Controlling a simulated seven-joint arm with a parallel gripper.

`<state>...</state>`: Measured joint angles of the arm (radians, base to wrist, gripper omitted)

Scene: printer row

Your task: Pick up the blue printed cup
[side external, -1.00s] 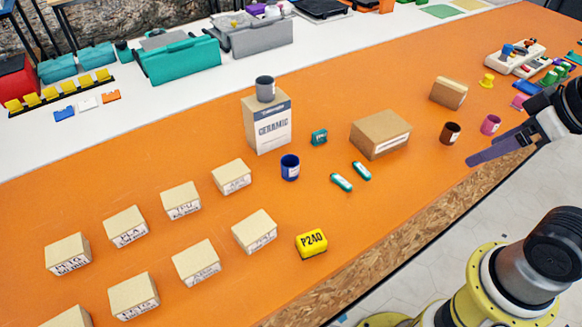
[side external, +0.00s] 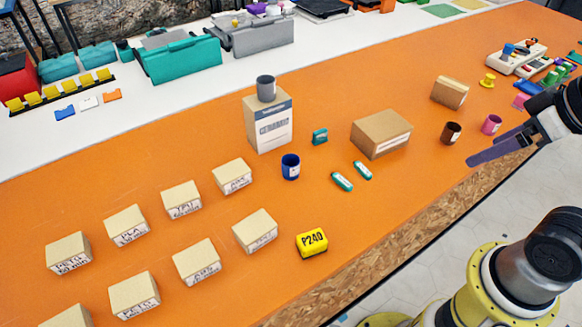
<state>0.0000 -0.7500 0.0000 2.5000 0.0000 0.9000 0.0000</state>
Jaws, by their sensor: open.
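The blue printed cup (side external: 291,167) stands upright on the orange table, in front of the white-labelled ceramic box, with a small white label on its side. My gripper (side external: 485,150) is at the right side of the picture, over the table's front edge. It is open with nothing seen between its fingers, and well apart from the blue cup. Part of my gripper is cut off by the picture's right edge.
A grey cup (side external: 266,88) stands on the ceramic box (side external: 268,125). Two teal-and-white pieces (side external: 342,181), a yellow P240 block (side external: 312,243) and a cardboard box (side external: 381,134) lie around the blue cup. Brown (side external: 451,133) and pink (side external: 491,124) cups stand near my gripper.

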